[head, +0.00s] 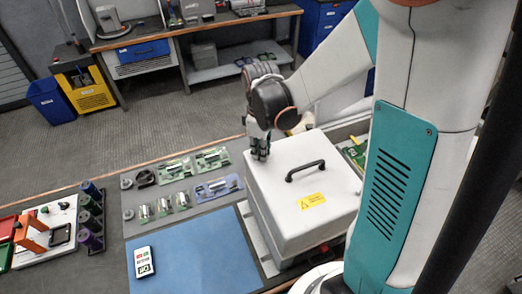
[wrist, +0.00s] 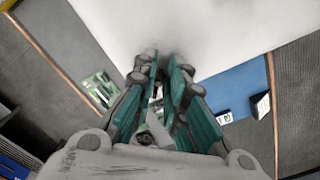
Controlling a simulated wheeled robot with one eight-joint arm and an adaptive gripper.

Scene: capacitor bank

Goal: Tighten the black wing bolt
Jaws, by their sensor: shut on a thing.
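A white box cover (head: 272,190) with a black handle (head: 305,170) and a yellow warning label (head: 313,201) stands on the bench. My gripper (head: 260,154) points down at the cover's far left corner. In the wrist view, the teal fingers of my gripper (wrist: 163,62) are close together at the white cover surface (wrist: 210,25). They are shut on a small dark thing at their tips, which I take to be the black wing bolt. The fingers hide most of it, so its seating and angle cannot be told.
Several green circuit boards (head: 212,158) lie left of the cover. A blue mat (head: 190,262) with a white meter (head: 145,262) lies in front of them. Dark cylinders (head: 90,212) stand at the left. A second bench (head: 185,30) is at the back.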

